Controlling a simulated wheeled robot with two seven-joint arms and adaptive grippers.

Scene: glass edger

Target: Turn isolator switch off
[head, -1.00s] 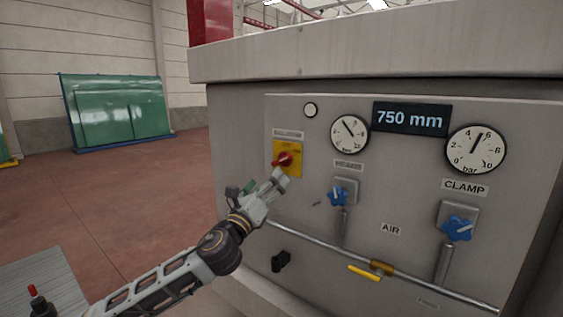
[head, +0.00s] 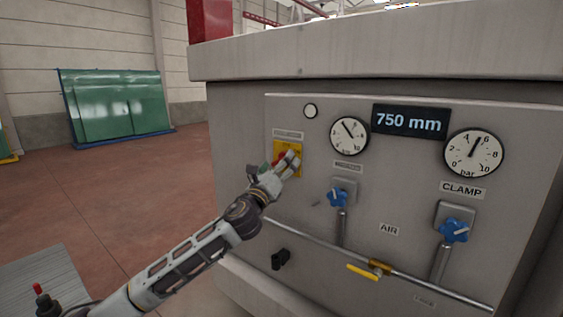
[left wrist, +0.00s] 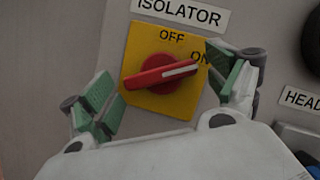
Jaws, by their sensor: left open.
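The isolator switch is a red rotary handle (left wrist: 160,73) on a yellow plate (left wrist: 177,44), below a label reading ISOLATOR. In the left wrist view the white line on the handle points toward ON at the right; OFF is printed above. My left gripper (left wrist: 165,98) is open, its green-padded fingers on either side of the handle, with no clear contact visible. In the head view my left gripper (head: 275,170) is in front of the yellow plate (head: 297,146) and hides much of the switch. My right gripper is not in view.
Right of the switch are gauges (head: 349,135), a 750 mm display (head: 409,120) and blue knobs (head: 455,230). A pipe with a yellow lever (head: 363,272) runs below. A black knob (head: 281,259) sticks out at lower left. Open floor lies left of the cabinet.

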